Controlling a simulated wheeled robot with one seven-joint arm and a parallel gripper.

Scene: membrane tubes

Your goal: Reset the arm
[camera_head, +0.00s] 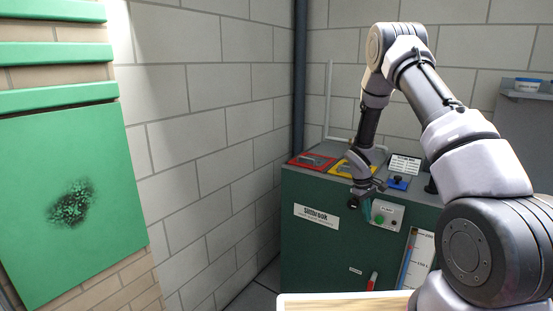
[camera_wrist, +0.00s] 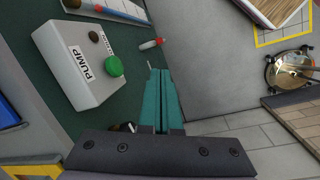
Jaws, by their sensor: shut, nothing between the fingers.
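My gripper (camera_wrist: 161,78) is shut, its two teal fingers pressed together with nothing between them. In the head view my gripper (camera_head: 368,212) hangs at the front of the green cabinet (camera_head: 325,250), just left of the pump box. The arm reaches from the lower right, bends high and comes down to the cabinet. The white pump box (camera_wrist: 75,72) with a green button (camera_wrist: 115,66) is left of the fingers in the wrist view, apart from them. It also shows in the head view (camera_head: 393,212).
Red (camera_head: 311,160) and yellow (camera_head: 352,167) panels and a blue part (camera_head: 397,183) are on the cabinet top. A red-and-white handle (camera_wrist: 152,44) is on its front. A light-rimmed wooden surface (camera_head: 340,296) is in front.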

